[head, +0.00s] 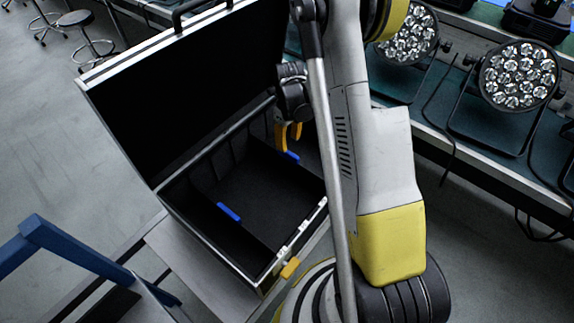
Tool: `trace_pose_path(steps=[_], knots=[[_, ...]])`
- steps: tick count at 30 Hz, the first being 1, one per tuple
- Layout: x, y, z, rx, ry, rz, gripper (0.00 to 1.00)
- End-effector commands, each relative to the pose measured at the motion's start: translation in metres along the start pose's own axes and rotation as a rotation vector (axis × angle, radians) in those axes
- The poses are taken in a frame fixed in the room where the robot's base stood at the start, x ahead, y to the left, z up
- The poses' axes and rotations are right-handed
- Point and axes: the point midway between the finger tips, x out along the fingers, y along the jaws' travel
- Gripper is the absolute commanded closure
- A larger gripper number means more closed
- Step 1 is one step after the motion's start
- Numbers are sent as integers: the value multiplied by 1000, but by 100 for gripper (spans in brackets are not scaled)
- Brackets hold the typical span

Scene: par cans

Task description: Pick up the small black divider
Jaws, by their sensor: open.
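An open black case (172,200) with a metal-edged rim stands in the middle left, its lid raised behind it. Inside are black dividers that are hard to tell from the dark walls. One divider near the left front carries a blue tab (228,211). A second blue tab (292,156) shows at the far right of the case, just below my gripper; the black divider it seems to belong to is mostly lost in shadow. My gripper (288,135), with orange fingers, points down over that far right part. It is open. I cannot tell whether the fingers touch the divider.
My arm hides the right side of the case. Several par cans (519,75) stand on a green-topped bench (480,135) at the right, with cables hanging down. A blue frame (70,250) is at the lower left. Stools (75,18) stand at the upper left; the floor between is clear.

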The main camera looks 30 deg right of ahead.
Motion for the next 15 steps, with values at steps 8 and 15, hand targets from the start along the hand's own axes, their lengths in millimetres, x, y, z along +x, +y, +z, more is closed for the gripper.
trace_pose_path(steps=[8, 15], knots=[[32, 1, -1, -2, -1, 0, 59], [70, 4, -3, -3, -1, -1, 59]])
